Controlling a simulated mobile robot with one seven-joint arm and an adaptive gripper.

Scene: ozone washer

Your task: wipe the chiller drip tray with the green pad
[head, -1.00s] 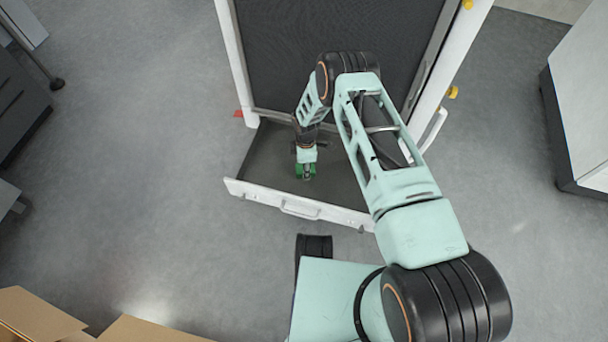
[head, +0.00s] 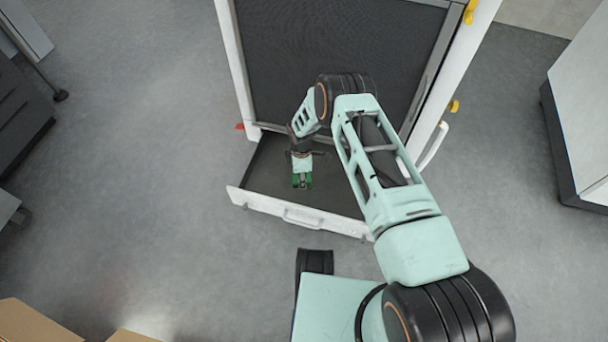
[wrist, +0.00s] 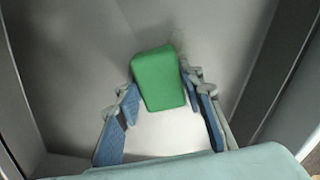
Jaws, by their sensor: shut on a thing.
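The chiller's drip tray (head: 262,172) is a dark, shallow drawer with a white front (head: 262,203). It is pulled out at the foot of the chiller. My gripper (head: 302,172) points down into the tray and is shut on the green pad (head: 302,182). In the wrist view the pad (wrist: 160,80) sits between the blue-lined fingers, over the grey tray floor (wrist: 85,55). A faint darker smudge (wrist: 180,42) shows on the floor beside the pad's far end. I cannot tell whether the pad touches the floor. My arm hides the tray's right part.
The chiller's dark panel (head: 320,50) in its white frame rises behind the tray. A handle (head: 434,146) is on its right side. Cabinets stand at the far left (head: 18,115) and far right (head: 580,130). Cardboard boxes (head: 35,325) are at the bottom left. The floor left of the tray is clear.

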